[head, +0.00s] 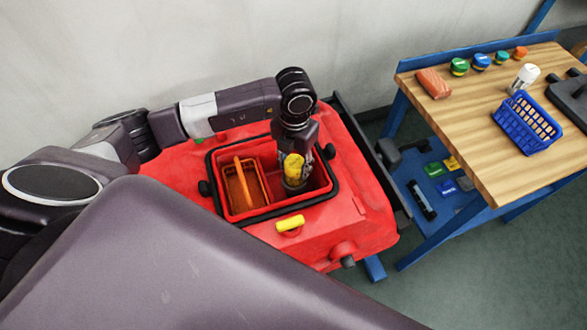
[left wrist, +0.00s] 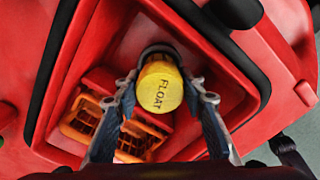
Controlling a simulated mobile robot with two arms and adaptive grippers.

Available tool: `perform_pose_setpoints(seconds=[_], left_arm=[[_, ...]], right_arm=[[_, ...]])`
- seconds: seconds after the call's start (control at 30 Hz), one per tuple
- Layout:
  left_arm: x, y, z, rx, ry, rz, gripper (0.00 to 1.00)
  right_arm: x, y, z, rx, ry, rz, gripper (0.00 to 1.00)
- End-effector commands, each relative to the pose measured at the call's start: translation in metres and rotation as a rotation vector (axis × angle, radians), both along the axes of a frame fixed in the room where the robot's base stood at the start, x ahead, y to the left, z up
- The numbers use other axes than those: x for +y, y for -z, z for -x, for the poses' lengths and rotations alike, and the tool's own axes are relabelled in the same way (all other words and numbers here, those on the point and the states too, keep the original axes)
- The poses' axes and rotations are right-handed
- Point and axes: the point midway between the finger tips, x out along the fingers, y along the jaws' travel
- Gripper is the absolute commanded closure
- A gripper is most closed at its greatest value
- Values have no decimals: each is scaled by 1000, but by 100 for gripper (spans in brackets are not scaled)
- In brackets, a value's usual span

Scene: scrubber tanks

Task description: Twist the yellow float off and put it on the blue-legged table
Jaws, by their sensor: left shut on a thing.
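The yellow float (left wrist: 160,88) is a short cylinder with the word FLOAT on its top. It stands inside the open red tank (head: 345,200) of the scrubber, and it also shows in the head view (head: 293,166). My left gripper (left wrist: 160,100) reaches down into the tank from above and is shut on the float, one finger on each side. The float's lower part and its mount are mostly hidden. The blue-legged table (head: 455,125) with a wooden top stands to the right. My right gripper is not in view.
An orange basket (head: 259,181) sits in the tank beside the float. The tank opening has a black rim (head: 270,213). A yellow handle (head: 290,223) lies on the red body. The tabletop holds a blue basket (head: 527,124), a sponge (head: 434,84) and several colored caps; its front left is clear.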

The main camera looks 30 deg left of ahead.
Motion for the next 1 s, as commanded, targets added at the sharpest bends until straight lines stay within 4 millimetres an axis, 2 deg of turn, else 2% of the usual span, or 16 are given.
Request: perform_pose_setpoints(seconds=[0.13,0.4,0.43,0.6,0.8,1.0], left_arm=[[0,-1,-1,-2,-76,0,100],[0,-1,-1,-2,-75,-1,100],[0,-1,-1,-2,-75,-1,60],[0,-1,-1,-1,-74,0,42],[0,0,0,-1,-74,0,42],[0,0,0,0,-73,0,20]], right_arm=[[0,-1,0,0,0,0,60],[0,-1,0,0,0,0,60],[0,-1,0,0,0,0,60],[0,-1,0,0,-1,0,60],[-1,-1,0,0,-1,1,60],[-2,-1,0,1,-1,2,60]])
